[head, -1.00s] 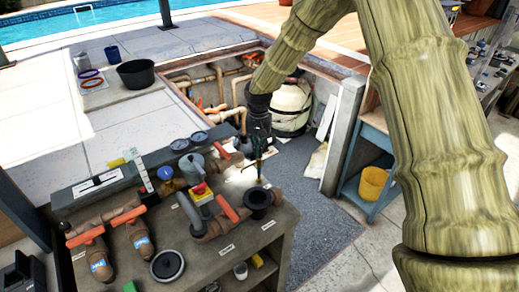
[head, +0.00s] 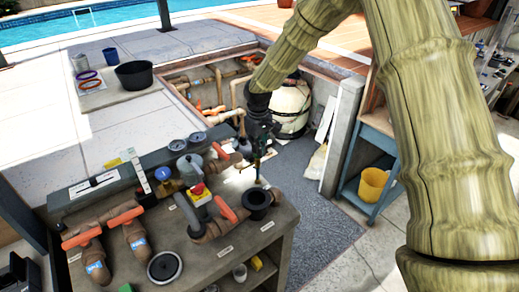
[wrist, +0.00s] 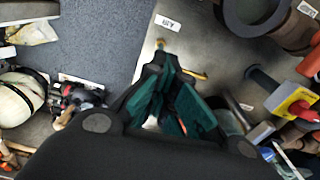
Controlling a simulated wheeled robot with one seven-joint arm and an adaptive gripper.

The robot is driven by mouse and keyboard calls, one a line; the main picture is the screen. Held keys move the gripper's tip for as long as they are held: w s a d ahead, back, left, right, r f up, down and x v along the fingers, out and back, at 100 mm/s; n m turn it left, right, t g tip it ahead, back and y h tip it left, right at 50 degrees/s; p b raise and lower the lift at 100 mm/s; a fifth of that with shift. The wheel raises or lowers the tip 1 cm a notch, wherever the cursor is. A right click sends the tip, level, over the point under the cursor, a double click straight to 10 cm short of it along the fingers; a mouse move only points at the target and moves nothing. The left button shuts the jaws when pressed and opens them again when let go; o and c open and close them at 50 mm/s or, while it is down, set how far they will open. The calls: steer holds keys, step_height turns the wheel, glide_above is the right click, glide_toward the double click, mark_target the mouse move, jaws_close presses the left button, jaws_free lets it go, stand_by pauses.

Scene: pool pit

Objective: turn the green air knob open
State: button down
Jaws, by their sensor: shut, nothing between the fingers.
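My gripper (head: 258,160) points down over the back right part of the bench, close above a thin brass fitting (head: 260,179). In the wrist view its green-padded fingers (wrist: 173,88) are shut with nothing held. A brass piece (wrist: 185,72) shows just beyond the fingertips, near a white label (wrist: 167,24) that seems to read AIR. I cannot pick out the green air knob; the fingers may hide it, and their pads are green too. I cannot tell whether the fingers touch the fitting.
A black open cup (head: 257,203) and an orange-handled pipe valve (head: 226,210) stand near my gripper. A red-and-yellow switch box (head: 198,193) is left of them. A white tank (head: 291,108) stands in the pit behind. Grey floor (head: 325,200) is clear to the right.

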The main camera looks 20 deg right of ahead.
steer(key=n, duration=0.2)
steer(key=f+n, duration=0.1)
steer(key=n, duration=0.2)
steer(key=shift+s+a+f+n, duration=0.2)
steer(key=shift+s+n, duration=0.15)
steer(key=shift+n, duration=0.05)
steer(key=n, duration=0.5)
steer(key=shift+n, duration=0.3)
steer(key=c, duration=1.2)
jaws_free()
steer(key=shift+o, duration=0.2)
steer(key=shift+w+a+f, duration=0.15)
steer(key=shift+w+f, duration=0.05)
steer(key=shift+w, duration=0.4)
steer(key=shift+s+d+r+p, duration=0.25)
steer(key=shift+d+r+p, duration=0.05)
steer(key=shift+d+r, duration=0.1)
steer(key=shift+w+a+r, duration=0.2)
steer(key=shift+w+r, duration=0.05)
steer(key=shift+r, duration=0.2)
step_height(320, 180, up, 11)
steer(key=shift+s+d, duration=0.15)
steer(key=shift+s, duration=0.05)
